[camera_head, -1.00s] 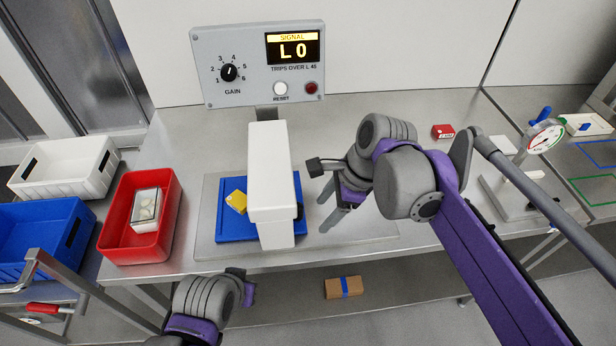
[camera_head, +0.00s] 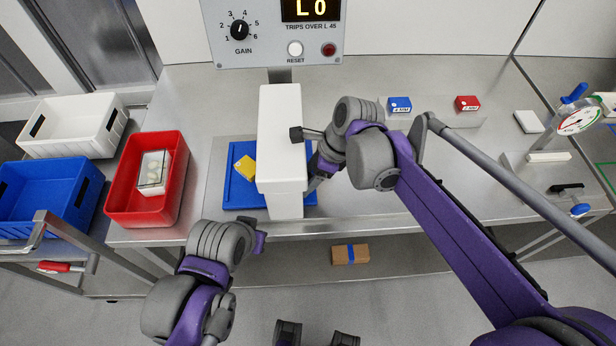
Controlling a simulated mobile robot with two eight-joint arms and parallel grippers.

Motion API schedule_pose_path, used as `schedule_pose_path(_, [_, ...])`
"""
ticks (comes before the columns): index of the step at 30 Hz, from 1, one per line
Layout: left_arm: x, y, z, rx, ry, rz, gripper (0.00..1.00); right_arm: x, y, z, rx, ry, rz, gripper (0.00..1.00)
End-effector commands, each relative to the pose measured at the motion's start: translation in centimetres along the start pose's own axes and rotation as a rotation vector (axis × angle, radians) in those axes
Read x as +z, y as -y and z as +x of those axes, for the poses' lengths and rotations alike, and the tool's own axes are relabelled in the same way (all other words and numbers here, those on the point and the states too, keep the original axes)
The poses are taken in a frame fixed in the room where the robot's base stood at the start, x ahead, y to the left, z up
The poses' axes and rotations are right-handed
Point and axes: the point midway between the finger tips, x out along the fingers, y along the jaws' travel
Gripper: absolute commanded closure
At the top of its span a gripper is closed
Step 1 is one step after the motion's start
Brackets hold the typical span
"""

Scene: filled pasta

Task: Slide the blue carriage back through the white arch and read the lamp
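The blue carriage (camera_head: 238,194) is a flat tray partly under the white arch (camera_head: 281,150); it shows on both sides of the arch. A yellow piece (camera_head: 245,168) lies on it, left of the arch. The signal box (camera_head: 271,38) reads "L 0", cut off at the top, and its round lamp (camera_head: 328,48) looks dull red. My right gripper (camera_head: 314,183) points down at the carriage's right side, close beside the arch; its fingers are partly hidden, so contact and opening are unclear. My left gripper (camera_head: 258,243) is low in front of the bench edge, its fingers hidden.
A red bin (camera_head: 120,208) holding a clear-lidded box, a blue bin (camera_head: 75,213) and a white bin (camera_head: 62,148) stand left. Small blue (camera_head: 399,104) and red (camera_head: 467,103) blocks and a dial gauge (camera_head: 579,119) are right. A cardboard box (camera_head: 350,254) lies below the bench.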

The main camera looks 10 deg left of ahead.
Motion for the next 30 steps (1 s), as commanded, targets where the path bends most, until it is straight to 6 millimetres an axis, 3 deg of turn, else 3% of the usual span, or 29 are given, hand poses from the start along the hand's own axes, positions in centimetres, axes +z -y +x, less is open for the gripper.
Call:
schedule_pose_path(11, [0.01,0.0,0.01,0.0,0.0,0.0,1.0,0.0,0.01,0.57,0.0,0.0,0.0,0.33])
schedule_pose_path(22, [0.01,0.0,0.01,0.0,0.0,0.0,1.0,-0.01,0.01,0.54,0.0,0.0,0.0,0.99])
schedule_pose_path(30, [0.01,0.0,0.01,0.0,0.0,0.0,1.0,-0.01,0.01,0.53,0.0,0.0,0.0,1.0])
